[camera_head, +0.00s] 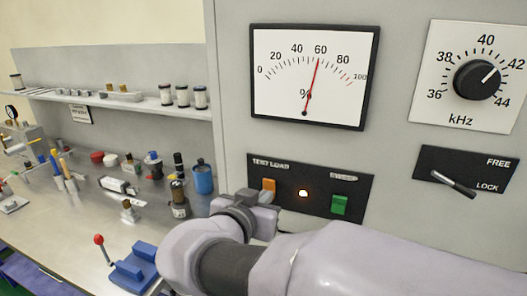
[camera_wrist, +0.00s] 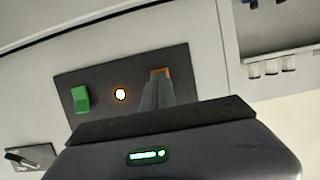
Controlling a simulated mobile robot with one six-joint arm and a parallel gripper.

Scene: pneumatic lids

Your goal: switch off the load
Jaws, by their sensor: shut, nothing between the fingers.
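The black switch panel (camera_head: 318,207) is on the grey cabinet front. Its orange switch (camera_head: 269,184) sits under the TEST LOAD label. A small lamp (camera_head: 303,194) beside it glows orange-white. A green switch (camera_head: 339,205) is to the right. My gripper (camera_head: 267,197) is shut and empty, with its tips at the orange switch. In the wrist view the shut fingers (camera_wrist: 158,80) overlap the orange switch (camera_wrist: 160,71) and hide most of it; I cannot tell whether they touch. The lit lamp (camera_wrist: 120,94) and green switch (camera_wrist: 80,99) show beside them.
Above is a percent meter (camera_head: 312,75), its needle near 60. A kHz knob (camera_head: 477,79) and a FREE/LOCK lever (camera_head: 455,184), its handle angled toward LOCK, are at right. The bench (camera_head: 85,205) at left holds a blue block with a red-knobbed lever (camera_head: 135,268) and several bottles.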

